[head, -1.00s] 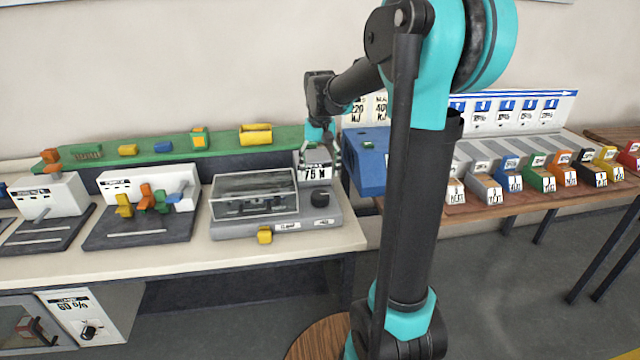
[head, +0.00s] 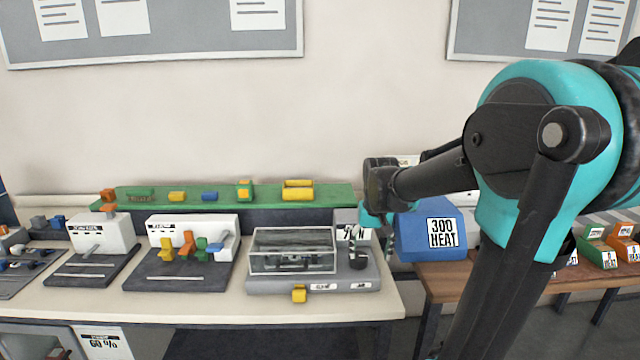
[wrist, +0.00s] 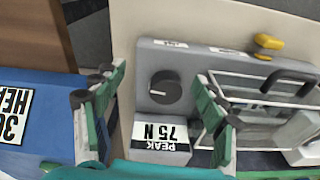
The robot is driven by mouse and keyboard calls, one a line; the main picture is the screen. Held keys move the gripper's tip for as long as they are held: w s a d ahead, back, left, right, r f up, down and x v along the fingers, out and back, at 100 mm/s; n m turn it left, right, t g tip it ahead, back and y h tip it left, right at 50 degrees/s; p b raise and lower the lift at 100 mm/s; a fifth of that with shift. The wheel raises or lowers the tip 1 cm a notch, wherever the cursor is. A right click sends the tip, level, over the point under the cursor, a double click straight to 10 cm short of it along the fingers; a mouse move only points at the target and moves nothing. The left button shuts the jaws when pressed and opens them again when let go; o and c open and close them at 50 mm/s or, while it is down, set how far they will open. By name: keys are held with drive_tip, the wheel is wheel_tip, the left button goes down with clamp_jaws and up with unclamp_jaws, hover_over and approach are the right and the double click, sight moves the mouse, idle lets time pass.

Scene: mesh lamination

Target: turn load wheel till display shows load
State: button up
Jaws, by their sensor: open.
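The grey tester (head: 268,284) stands on the pale bench with a clear-lidded chamber and a black round knob (head: 357,263), likely the load wheel. The knob (wrist: 165,88) shows a white pointer mark in the wrist view. The display (wrist: 160,138) beside it reads "PEAK 75 N", upside down there; in the head view my gripper partly hides it. My gripper (head: 374,240) is open and empty above the tester's right end. In the wrist view my gripper's fingers (wrist: 160,82) stand either side of the knob in the picture; contact cannot be told.
A blue box (head: 425,238) labelled "300 HEAT" stands close right of the tester. The clear chamber (wrist: 255,100) with its dark handle lies beside my right finger. A yellow lever (head: 299,294) sticks out at the tester's front. A green shelf (head: 220,195) runs behind.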

drive_tip(key=s+d+f+n+t, duration=0.1)
drive_tip(key=s+d+f+t, duration=0.1)
drive_tip(key=s+f, duration=1)
drive_tip(key=s, duration=0.3)
drive_tip(key=shift+s+t, duration=0.15)
drive_tip(key=shift+t, duration=0.25)
drive_tip(key=shift+d, duration=0.1)
wheel_tip(320, 180, up, 23)
drive_tip(key=n+g, duration=0.4)
drive_tip(key=n, duration=0.5)
hover_over(359, 256)
wheel_tip(359, 256, down, 17)
drive_tip(key=shift+r, duration=0.1)
